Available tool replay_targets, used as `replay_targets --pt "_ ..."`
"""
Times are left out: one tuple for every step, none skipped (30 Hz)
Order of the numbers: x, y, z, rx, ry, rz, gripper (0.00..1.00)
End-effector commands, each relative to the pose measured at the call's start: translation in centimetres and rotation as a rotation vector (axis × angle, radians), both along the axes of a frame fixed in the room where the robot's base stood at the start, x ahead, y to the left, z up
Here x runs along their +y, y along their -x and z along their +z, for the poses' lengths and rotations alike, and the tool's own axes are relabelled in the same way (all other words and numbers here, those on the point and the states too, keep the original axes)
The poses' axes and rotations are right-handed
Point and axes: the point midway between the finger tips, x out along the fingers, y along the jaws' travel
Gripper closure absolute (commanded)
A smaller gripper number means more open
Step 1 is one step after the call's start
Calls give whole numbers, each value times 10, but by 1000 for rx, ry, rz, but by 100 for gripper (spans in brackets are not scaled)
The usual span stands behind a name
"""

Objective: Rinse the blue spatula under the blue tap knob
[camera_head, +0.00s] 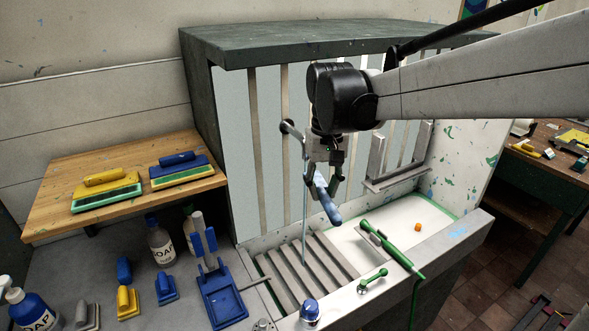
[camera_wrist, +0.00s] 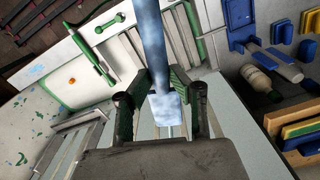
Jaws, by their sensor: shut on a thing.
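My gripper (camera_head: 327,168) hangs above the sink and is shut on the blue spatula (camera_head: 328,206). The spatula's blue handle tilts down to the right below the fingers. In the wrist view the spatula (camera_wrist: 151,45) runs between the fingers (camera_wrist: 160,98), with a paler, wider end near them. The metal tap spout (camera_head: 295,136) is just left of my gripper. A thin pale stream (camera_head: 304,225) drops from it to the slatted rack, close to the spatula's left side; I cannot tell whether they touch. The blue tap knob (camera_head: 309,312) is on the sink's front edge.
The slatted rack (camera_head: 303,264) lies below. To its right are a green tap knob (camera_head: 374,277), a green-handled sprayer (camera_head: 393,246) and a white basin (camera_head: 400,222) with an orange object. A blue holder (camera_head: 222,296), soap bottles and a wooden shelf with floats (camera_head: 180,165) are left.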

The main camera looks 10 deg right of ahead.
Motion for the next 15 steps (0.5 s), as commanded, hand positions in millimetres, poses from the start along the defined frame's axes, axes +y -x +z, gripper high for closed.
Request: replay_targets --pt "0 3 19 0 0 1 100" --pt "0 4 24 0 0 1 100" --pt "0 6 32 0 0 1 100" --pt "0 7 36 0 0 2 100" --pt "0 8 41 0 0 2 100" --pt "0 9 46 0 0 2 100" --pt "0 10 50 0 0 2 100" --pt "0 11 53 0 0 3 100" --pt "0 12 56 0 0 3 100" --pt "0 12 58 0 0 3 100" --pt "0 13 60 0 0 3 100" --pt "0 13 62 0 0 3 100" --pt "0 14 62 0 0 3 100" --pt "0 14 62 0 0 3 100" --pt "0 14 62 0 0 3 100"
